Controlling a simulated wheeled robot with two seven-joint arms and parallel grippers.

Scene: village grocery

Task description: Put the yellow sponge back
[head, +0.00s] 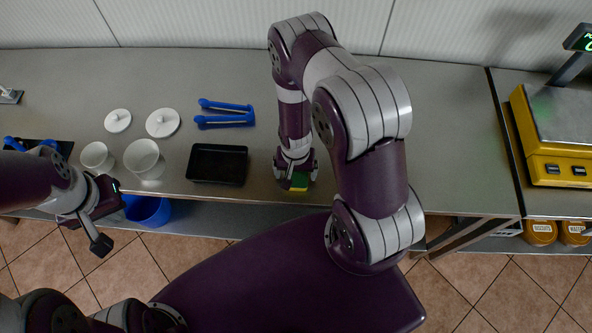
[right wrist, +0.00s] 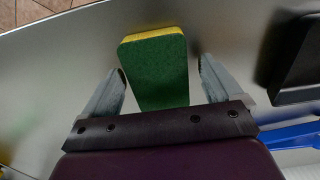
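The sponge, yellow with a green scouring side, lies on the steel counter near its front edge in the head view (head: 299,186). In the right wrist view the sponge (right wrist: 157,72) shows its green side, with yellow along the far edge. My right gripper (head: 297,172) points down over the sponge. Its fingers stand apart on either side of the sponge in the right wrist view (right wrist: 161,75), with a visible gap at each side. My left gripper (head: 100,215) is open and empty in front of the counter's left part.
A black tray (head: 217,180) lies left of the sponge. Blue tongs (head: 225,122), white lids (head: 162,123) and white cups (head: 145,158) are further left. A blue bin (head: 150,211) sits below the counter. A yellow scale (head: 560,150) stands far right.

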